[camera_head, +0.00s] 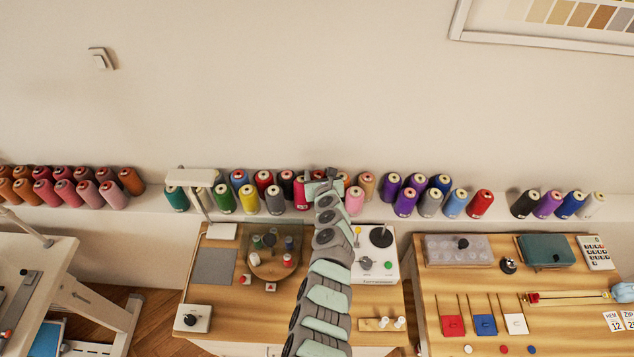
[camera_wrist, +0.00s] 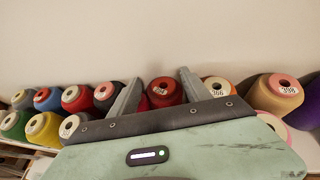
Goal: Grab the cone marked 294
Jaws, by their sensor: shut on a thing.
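My gripper (camera_wrist: 160,88) reaches the shelf of thread cones, and its two grey fingers stand either side of a red cone (camera_wrist: 164,95). It is shut on this cone. The cone has a pale top with a small number label, too small for me to read surely; the gripper body hides its lower part. In the head view my gripper (camera_head: 322,180) is at the middle of the cone row and mostly hides the held cone.
A dark cone (camera_wrist: 104,94) stands close left of the fingers, and an orange-red cone marked 366 (camera_wrist: 217,89) close right. A tan cone marked 308 (camera_wrist: 278,94) is further right. The wall (camera_head: 300,90) rises behind the shelf. A wooden worktable (camera_head: 225,280) lies below.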

